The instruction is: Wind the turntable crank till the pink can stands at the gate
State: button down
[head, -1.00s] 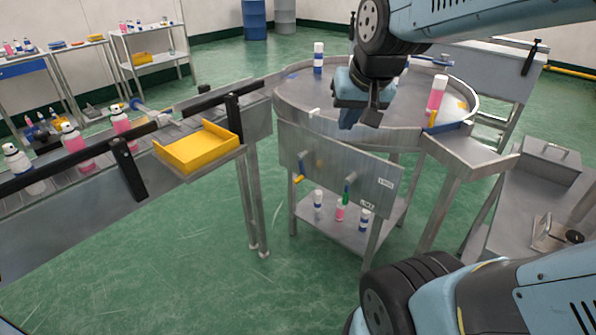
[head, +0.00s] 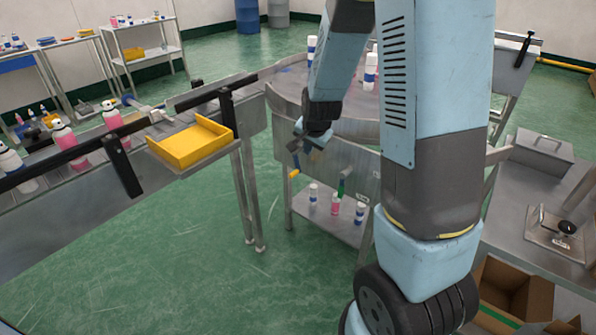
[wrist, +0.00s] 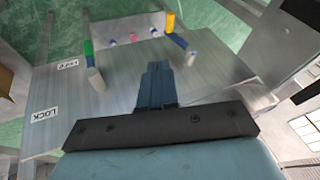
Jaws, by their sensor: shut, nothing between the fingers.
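The turntable (head: 285,88) stands behind the arm, which covers much of its top. White-and-blue cans (head: 311,48) (head: 370,72) stand on it. The pink can on the turntable and the gate at its right are hidden by my arm. The crank, with its yellow knob (head: 294,173), sticks out from the front panel; in the wrist view its yellow knob (wrist: 171,22) is at the top, beyond the fingers, and its blue arm runs below that. My gripper (wrist: 157,68) is shut and empty, close above the crank in the head view (head: 296,145), apart from it in the wrist view.
Small cans (head: 335,204) stand on the shelf below. A yellow tray (head: 190,145) and conveyor (head: 60,215) are at left. A steel bench (head: 540,190) is at right. Green floor is clear in front.

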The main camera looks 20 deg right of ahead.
notch_tip(320, 180, down, 6)
jog(key=w+m, duration=0.1)
jog(key=w, duration=0.1)
send_near(297, 170)
notch_tip(297, 170, down, 4)
jog(key=s+d, duration=0.1)
jog(key=s, duration=0.1)
jog(key=shift+w+a+f, duration=0.25)
jog(key=shift+w+f, duration=0.15)
jog(key=shift+w, duration=0.15)
jog(key=shift+w+a+f, duration=0.25)
jog(key=shift+w+f, duration=0.15)
jog(key=shift+w, duration=0.2)
jog(key=shift+w+a+f, duration=0.3)
jog(key=shift+w, duration=0.2)
